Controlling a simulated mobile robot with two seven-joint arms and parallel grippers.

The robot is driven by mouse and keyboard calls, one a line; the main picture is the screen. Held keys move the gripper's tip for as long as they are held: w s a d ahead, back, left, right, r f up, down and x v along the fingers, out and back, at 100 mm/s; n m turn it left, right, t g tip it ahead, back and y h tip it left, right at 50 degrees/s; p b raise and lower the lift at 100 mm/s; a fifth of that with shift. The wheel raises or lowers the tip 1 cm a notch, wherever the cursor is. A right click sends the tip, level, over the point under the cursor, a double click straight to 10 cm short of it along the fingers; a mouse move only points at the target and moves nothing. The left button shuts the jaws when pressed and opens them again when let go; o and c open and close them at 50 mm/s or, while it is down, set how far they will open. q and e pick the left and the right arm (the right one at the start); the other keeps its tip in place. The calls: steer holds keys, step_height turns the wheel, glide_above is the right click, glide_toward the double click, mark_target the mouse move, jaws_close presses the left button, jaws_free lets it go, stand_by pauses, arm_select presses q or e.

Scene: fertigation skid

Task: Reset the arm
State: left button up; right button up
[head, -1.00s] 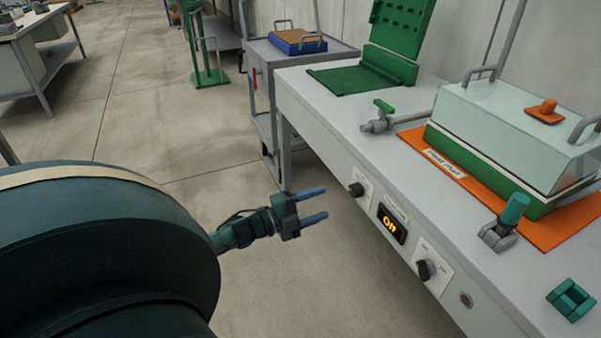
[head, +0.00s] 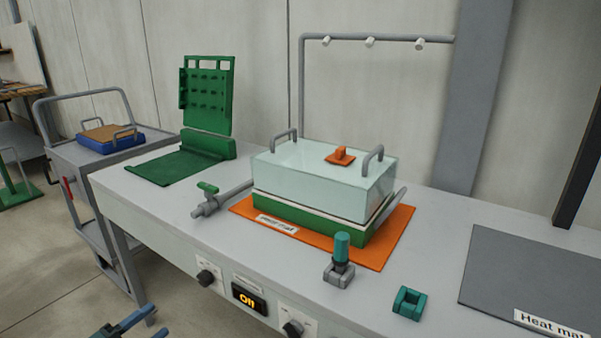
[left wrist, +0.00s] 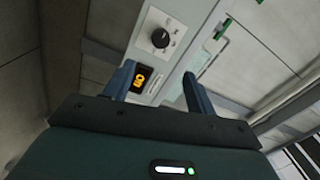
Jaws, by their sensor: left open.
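My left gripper (head: 145,326) shows at the bottom edge of the head view, in front of the bench and below its top. Its two blue fingers are apart, with nothing between them. In the left wrist view the open fingers (left wrist: 158,85) point toward the bench front, where a dark knob (left wrist: 161,38) and the lit orange display (left wrist: 140,80) show. The fingers do not appear to touch the bench. The rest of the left arm is out of the head view. My right gripper is in neither view.
The bench (head: 150,215) carries a green tray with a clear lid (head: 325,180) on an orange mat (head: 375,250), a valve (head: 212,203), a teal-handled tool (head: 341,255), a teal block (head: 409,303) and a grey heat mat (head: 520,275). A trolley (head: 75,160) stands left.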

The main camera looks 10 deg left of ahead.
arm_select(q)
steer(key=s+d+f+n+y, duration=0.1)
steer(key=s+d+n, duration=0.25)
steer(key=d, duration=0.45)
steer(key=s+d+n+y, duration=0.1)
steer(key=s+d+n, duration=0.2)
steer(key=d+n, duration=0.3)
steer(key=s+d+r+n+g+p, duration=0.3)
steer(key=s+d+r+p, duration=0.1)
steer(key=p, duration=0.5)
steer(key=s+d+r+n+g+y+p, duration=0.1)
steer(key=s+d+r+n+g+p, duration=0.2)
steer(key=d+r+p, duration=0.4)
steer(key=d+n+p, duration=0.1)
steer(key=p, duration=0.1)
steer(key=shift+s+r+g+y+p, duration=0.2)
steer(key=shift+s+g+y+p, duration=0.1)
steer(key=shift+s, duration=0.05)
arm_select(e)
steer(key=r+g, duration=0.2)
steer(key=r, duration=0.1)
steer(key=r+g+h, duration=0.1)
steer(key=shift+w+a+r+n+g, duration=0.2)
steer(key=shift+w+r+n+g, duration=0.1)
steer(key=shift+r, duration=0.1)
